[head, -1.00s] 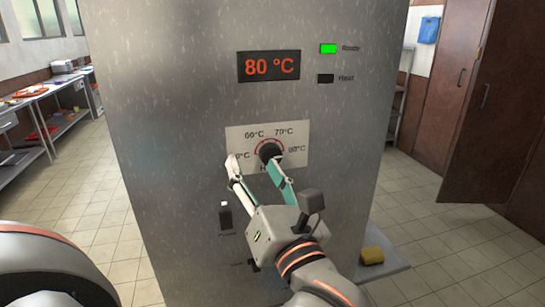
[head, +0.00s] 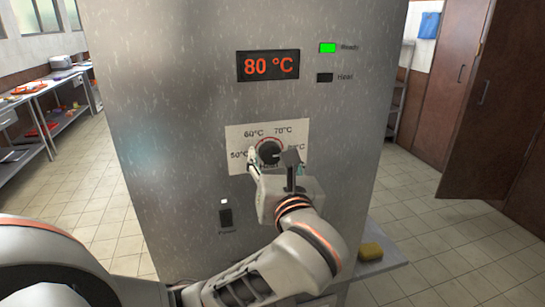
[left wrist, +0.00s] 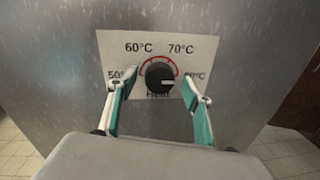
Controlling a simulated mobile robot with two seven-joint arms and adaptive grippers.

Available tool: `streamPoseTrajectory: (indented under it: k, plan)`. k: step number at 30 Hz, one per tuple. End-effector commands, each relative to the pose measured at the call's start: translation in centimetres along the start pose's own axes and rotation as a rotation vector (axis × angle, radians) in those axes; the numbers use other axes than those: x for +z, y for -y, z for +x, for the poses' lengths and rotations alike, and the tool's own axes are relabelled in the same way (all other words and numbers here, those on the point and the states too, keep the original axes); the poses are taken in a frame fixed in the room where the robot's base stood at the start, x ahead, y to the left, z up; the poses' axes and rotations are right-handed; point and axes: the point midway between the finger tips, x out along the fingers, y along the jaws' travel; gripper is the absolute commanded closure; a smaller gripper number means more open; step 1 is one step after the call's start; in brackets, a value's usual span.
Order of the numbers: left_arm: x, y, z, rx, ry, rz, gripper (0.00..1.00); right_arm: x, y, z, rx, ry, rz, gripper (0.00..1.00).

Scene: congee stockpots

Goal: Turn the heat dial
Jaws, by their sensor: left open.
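The heat dial (head: 269,151) is a round black knob on a white scale plate (head: 236,134) marked from 50°C up, on the steel front. In the left wrist view the dial (left wrist: 159,77) has its white pointer mark turned to the right, toward the highest marking. My left gripper (left wrist: 160,92) is open, its two teal-and-white fingers on either side of the dial and apart from it. In the head view my left gripper (head: 270,162) is just below the dial, its right finger mostly hidden. My right gripper is not in view.
The display (head: 268,66) reads 80 °C. The green Ready light (head: 328,48) is lit and the Heat light (head: 325,77) is dark. A power switch (head: 225,217) sits lower left. A yellow sponge (head: 371,251) lies on a low ledge at right.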

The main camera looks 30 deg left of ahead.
Motion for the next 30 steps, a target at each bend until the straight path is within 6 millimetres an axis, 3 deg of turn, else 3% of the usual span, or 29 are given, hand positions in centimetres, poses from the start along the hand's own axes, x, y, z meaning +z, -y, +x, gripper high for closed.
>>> streamPoseTrajectory:
  k: [11, 15, 16, 23, 30]
  plan:
    - [0.0, 0.0, 0.5, 0.001, -0.001, -0.001, 0.50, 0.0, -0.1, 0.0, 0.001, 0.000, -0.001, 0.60]
    - [0.0, -0.1, 0.5, 0.001, 0.000, -0.001, 0.86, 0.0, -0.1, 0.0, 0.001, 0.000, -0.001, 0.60]
    - [0.0, 0.0, 0.5, 0.001, 0.000, -0.001, 0.89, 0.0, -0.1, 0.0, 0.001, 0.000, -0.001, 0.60]
    - [-0.1, 0.0, 0.5, 0.001, 0.000, -0.008, 0.88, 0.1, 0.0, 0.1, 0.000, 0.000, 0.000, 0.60]
    - [-0.4, 0.0, 0.5, 0.002, 0.007, -0.085, 0.88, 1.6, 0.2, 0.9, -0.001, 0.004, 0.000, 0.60]
